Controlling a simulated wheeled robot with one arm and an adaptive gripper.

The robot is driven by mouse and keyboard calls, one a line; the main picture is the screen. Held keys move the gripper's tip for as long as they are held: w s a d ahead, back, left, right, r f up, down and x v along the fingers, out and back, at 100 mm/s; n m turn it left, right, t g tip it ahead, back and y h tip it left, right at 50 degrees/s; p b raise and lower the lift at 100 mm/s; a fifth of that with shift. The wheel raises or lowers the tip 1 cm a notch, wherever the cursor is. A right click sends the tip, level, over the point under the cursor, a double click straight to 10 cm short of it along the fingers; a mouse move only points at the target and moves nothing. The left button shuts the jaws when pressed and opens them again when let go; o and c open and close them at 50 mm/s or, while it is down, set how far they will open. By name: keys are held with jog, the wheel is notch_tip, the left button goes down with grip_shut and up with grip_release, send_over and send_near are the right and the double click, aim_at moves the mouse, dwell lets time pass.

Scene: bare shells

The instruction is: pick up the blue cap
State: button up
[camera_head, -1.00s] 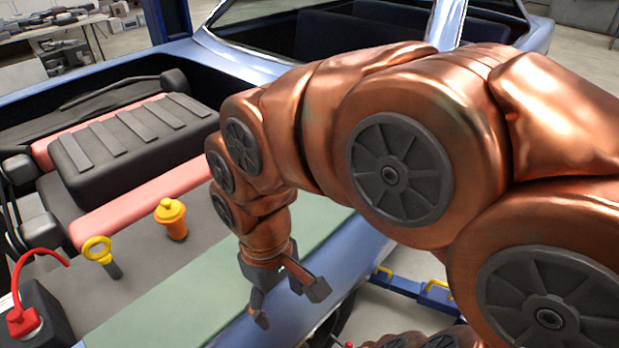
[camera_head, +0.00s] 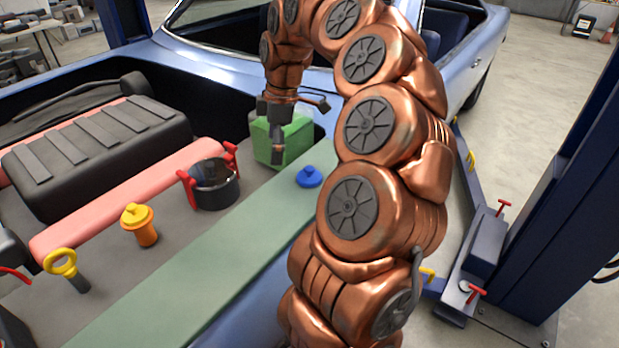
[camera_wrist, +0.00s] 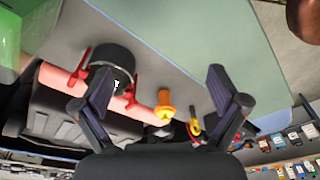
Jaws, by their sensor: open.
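The blue cap (camera_head: 309,177) is a small round cap with a knob on top. It sits on the pale green strip (camera_head: 215,262) along the car's edge, and I do not make it out in the wrist view. My gripper (camera_head: 300,132) is open and empty, above and beyond the cap in the picture, in front of the green box. Its spread fingers also show in the wrist view (camera_wrist: 160,74), with nothing between them but the surface below.
The green box (camera_head: 268,148) stands close behind the cap. A black pot (camera_head: 217,192) with red handles is to its left. An orange bottle with a yellow cap (camera_head: 139,225) and a yellow ring-handled stick (camera_head: 62,264) stand further left. A dark blue post (camera_head: 575,200) rises at right.

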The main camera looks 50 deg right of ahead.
send_over(310, 168)
jog(key=d, duration=0.2)
jog(key=f, duration=0.3)
jog(key=shift+s+a+f, duration=0.15)
jog(key=shift+a+f, duration=0.1)
jog(key=shift+f, duration=0.5)
jog(key=shift+a+f+p, duration=0.25)
jog(key=shift+f+p, duration=0.05)
jog(key=shift+f, duration=0.85)
jog(key=shift+a+f+p, duration=0.25)
jog(key=shift+f, duration=0.85)
jog(key=shift+a+f+p, duration=0.25)
jog(key=shift+f+p, duration=0.05)
jog(key=shift+f, duration=0.85)
jog(key=shift+c, duration=0.4)
jog(key=c, duration=1.1)
